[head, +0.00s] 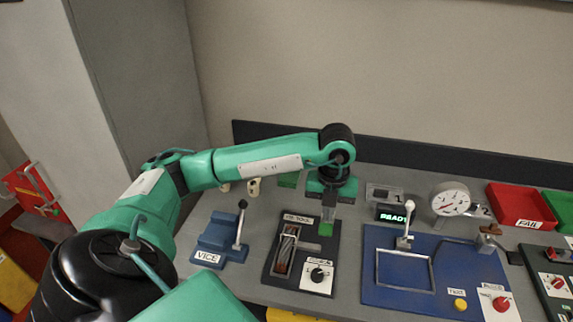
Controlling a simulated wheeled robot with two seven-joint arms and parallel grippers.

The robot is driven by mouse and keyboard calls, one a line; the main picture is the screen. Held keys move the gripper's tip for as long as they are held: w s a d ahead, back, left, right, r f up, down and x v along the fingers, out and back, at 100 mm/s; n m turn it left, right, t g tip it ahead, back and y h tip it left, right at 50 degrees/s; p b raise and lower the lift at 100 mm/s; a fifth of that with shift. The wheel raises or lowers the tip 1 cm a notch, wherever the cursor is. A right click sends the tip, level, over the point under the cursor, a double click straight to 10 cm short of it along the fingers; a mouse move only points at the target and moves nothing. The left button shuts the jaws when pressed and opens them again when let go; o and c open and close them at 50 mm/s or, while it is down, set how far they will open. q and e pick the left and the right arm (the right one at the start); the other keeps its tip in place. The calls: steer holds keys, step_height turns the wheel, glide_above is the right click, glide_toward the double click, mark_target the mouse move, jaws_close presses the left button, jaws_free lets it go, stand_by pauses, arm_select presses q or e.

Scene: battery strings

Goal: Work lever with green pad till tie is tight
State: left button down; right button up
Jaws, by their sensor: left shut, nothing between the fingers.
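The tie tool (270,270) is a black base at the centre front of the bench, with a pale label reading roughly "TIE TOOL" at its top. A framed channel on it holds a brownish bundle (286,252). The lever's green pad (326,230) shows on the right side of the tool, and the rest of the lever is hidden or too small to tell. My left gripper (325,217) points down, shut and empty, right above the green pad. I cannot tell whether it touches the pad. The tie itself is not clear at this size. My right gripper is not in view.
A white panel with a black knob (319,273) sits by the tool. A blue vice (217,238) stands left. Right are a blue test board (385,290) with an upright handle, a dial gauge (450,199), a "READY" display (393,215) and a red FAIL tray (515,195).

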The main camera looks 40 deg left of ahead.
mark_target(325, 230)
arm_select(q)
steer(key=shift+s+d+f+b, duration=0.1)
steer(key=shift+s+f+b, duration=0.05)
steer(key=shift+f+b, duration=1.1)
steer(key=shift+s+d+f+b, duration=0.15)
steer(key=shift+f+b, duration=0.75)
steer(key=shift+f, duration=0.6)
steer(key=shift+s+f+b, duration=0.15)
steer(key=shift+f+b, duration=0.95)
steer(key=shift+f, duration=0.3)
steer(key=shift+r, duration=0.15)
steer(key=shift+w+a+r+p, duration=0.15)
steer(key=shift+r+p, duration=0.8)
steer(key=shift+r, duration=0.7)
steer(key=shift+w+r+p, duration=0.2)
steer(key=shift+r+p, duration=0.8)
steer(key=shift+r, duration=0.7)
steer(key=shift+w+a+r+p, duration=0.15)
steer(key=shift+r+p, duration=0.8)
steer(key=shift+r, duration=0.7)
steer(key=shift+f, duration=0.15)
